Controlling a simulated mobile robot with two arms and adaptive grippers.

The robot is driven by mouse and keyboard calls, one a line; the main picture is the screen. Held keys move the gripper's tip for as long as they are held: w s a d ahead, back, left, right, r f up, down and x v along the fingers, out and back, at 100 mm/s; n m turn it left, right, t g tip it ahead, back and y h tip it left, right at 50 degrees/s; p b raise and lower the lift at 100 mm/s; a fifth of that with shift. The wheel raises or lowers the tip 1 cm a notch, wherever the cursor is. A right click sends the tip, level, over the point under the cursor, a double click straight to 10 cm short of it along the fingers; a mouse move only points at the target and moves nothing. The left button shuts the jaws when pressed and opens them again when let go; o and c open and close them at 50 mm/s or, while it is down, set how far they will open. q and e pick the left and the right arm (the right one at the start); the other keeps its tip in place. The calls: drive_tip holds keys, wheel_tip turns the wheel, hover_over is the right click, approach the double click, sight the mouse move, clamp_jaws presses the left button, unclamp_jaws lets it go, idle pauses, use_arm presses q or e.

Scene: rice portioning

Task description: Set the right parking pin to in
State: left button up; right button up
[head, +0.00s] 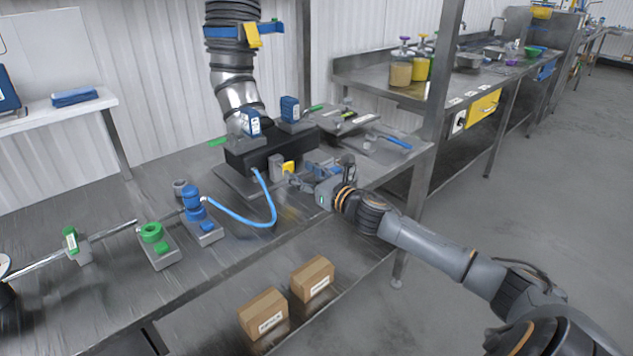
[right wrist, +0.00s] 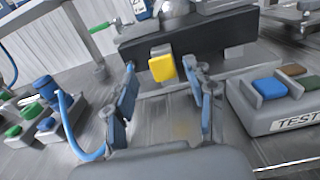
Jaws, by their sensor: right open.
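A yellow block (head: 289,167) with a grey body sits at the front of a black housing (head: 262,152) on the bench; no label shows whether it is the right parking pin. In the right wrist view the yellow block (right wrist: 162,67) stands straight ahead, between the fingers in the picture. My right gripper (head: 304,176) is open and empty, just right of the yellow block. Its blue-padded fingers (right wrist: 160,84) show apart, with no contact visible. Green handles show left (head: 217,142) and right (head: 312,108) of the housing. My left gripper is out of view.
A blue hose (head: 265,215) loops in front of the housing to a blue fitting (head: 194,203). A grey TEST box (right wrist: 280,112) with coloured buttons stands right of my fingers. Cardboard boxes (head: 313,278) lie on the lower shelf. The front bench is partly clear.

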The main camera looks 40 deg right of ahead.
drive_tip(key=shift+s+d, duration=0.2)
drive_tip(key=shift+s, duration=2.5)
drive_tip(key=shift+f, duration=0.1)
